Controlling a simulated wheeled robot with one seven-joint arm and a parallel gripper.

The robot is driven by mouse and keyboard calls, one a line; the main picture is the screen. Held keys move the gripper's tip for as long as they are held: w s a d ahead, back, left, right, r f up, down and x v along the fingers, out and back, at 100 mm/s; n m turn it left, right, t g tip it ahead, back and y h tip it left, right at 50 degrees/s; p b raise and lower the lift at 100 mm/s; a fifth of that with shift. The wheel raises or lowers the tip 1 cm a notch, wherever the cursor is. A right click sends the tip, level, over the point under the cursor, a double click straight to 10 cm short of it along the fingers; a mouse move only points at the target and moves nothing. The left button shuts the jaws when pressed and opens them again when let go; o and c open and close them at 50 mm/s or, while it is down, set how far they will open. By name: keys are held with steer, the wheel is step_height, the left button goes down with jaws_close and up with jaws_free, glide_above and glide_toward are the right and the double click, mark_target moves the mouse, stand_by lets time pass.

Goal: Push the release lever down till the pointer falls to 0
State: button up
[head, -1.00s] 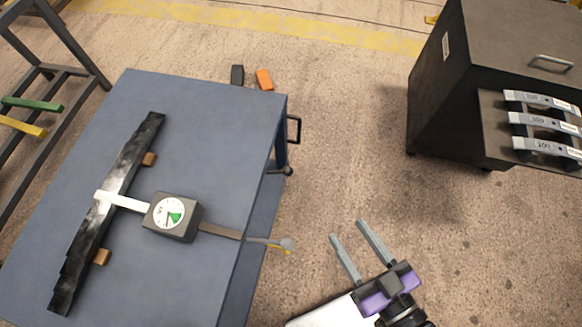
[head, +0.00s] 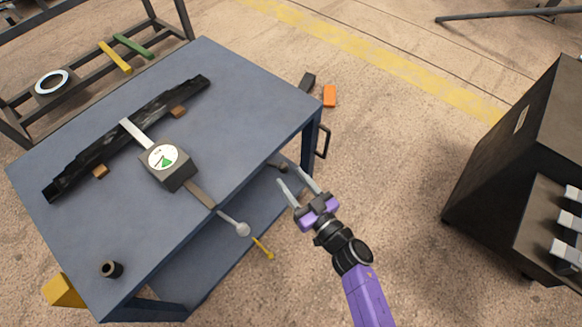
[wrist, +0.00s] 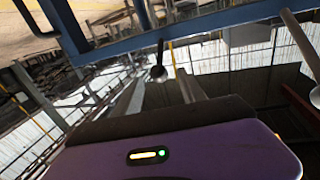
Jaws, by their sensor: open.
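A dark gauge box (head: 168,166) with a white dial (head: 162,157) sits on the blue table (head: 240,75). The dial has a green sector; its pointer is too small to read. A bar runs from the box past the table's front edge to a lever with a grey ball end (head: 243,229). A thin yellow-ended lever (head: 263,248) sticks out just below it. I cannot tell which is the release lever. My gripper (head: 292,176) is open and empty, beside the table's edge, above and right of both lever ends and apart from them. Its fingers also show in the wrist view (wrist: 160,88).
A dark knob (head: 278,163) on the table's side is close to my fingertips; a dark ball shows between them in the wrist view (wrist: 158,73). A black handle (head: 323,142) sticks out farther back. A dark cabinet (head: 520,150) stands right, with clear floor between.

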mark_target(278, 166)
steer(key=b+x, duration=0.1)
steer(key=x, duration=0.2)
steer(key=b+x, duration=0.1)
steer(key=x, duration=0.3)
steer(key=shift+d+f+b, duration=0.1)
steer(key=shift+f+b, duration=0.1)
steer(key=shift+b, duration=0.1)
steer(key=shift+w+a+r, duration=0.15)
steer(key=shift+w+a, duration=0.2)
steer(key=shift+w, duration=0.15)
jaws_close()
stand_by(0.8)
